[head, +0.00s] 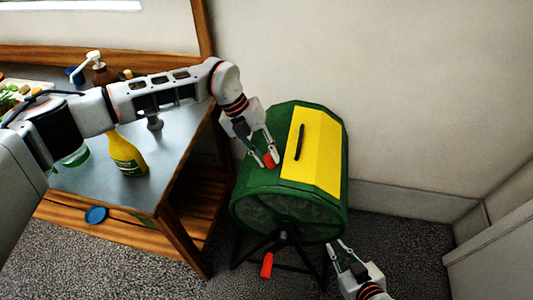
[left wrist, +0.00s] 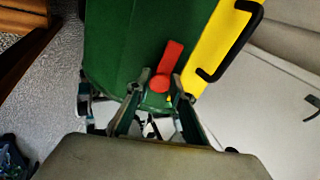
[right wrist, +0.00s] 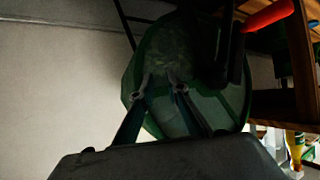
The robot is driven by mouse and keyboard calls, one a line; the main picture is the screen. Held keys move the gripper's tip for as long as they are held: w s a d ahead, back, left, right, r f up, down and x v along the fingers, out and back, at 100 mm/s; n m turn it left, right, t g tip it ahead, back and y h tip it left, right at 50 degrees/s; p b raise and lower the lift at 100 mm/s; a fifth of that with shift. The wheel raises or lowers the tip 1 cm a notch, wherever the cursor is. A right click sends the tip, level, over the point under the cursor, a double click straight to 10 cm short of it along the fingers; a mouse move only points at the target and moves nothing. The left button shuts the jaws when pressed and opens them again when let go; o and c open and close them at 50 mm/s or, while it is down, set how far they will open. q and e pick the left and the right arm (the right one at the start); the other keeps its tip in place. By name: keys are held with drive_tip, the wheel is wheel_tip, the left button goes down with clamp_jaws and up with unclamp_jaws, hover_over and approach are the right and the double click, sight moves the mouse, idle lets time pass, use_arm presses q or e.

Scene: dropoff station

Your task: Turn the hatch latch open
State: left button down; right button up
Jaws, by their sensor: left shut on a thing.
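A dark green drum (head: 290,200) with a yellow hatch (head: 315,155) stands on a black stand. The hatch carries a black bar handle (head: 300,142). The red latch (left wrist: 168,65) lies on the green shell beside the yellow hatch; in the head view the fingers partly hide it. My left gripper (head: 266,160) is shut on the latch, with a finger on each side of its round end in the left wrist view. My right gripper (head: 340,248) is open and empty near the drum's front lower right; the drum's end face lies behind its fingers in the right wrist view.
A red crank grip (head: 267,265) hangs below the drum's front. A table (head: 125,192) on the left holds a yellow bottle (head: 127,155) and a brown pump bottle (head: 102,74). A wall stands behind the drum. Carpet is clear to the drum's right.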

idle(0.4)
use_arm(q)
drive_tip(key=c, duration=1.8)
unclamp_jaws()
drive_tip(key=shift+o, duration=0.2)
drive_tip(key=shift+r, duration=0.1)
drive_tip(key=v, duration=1.2)
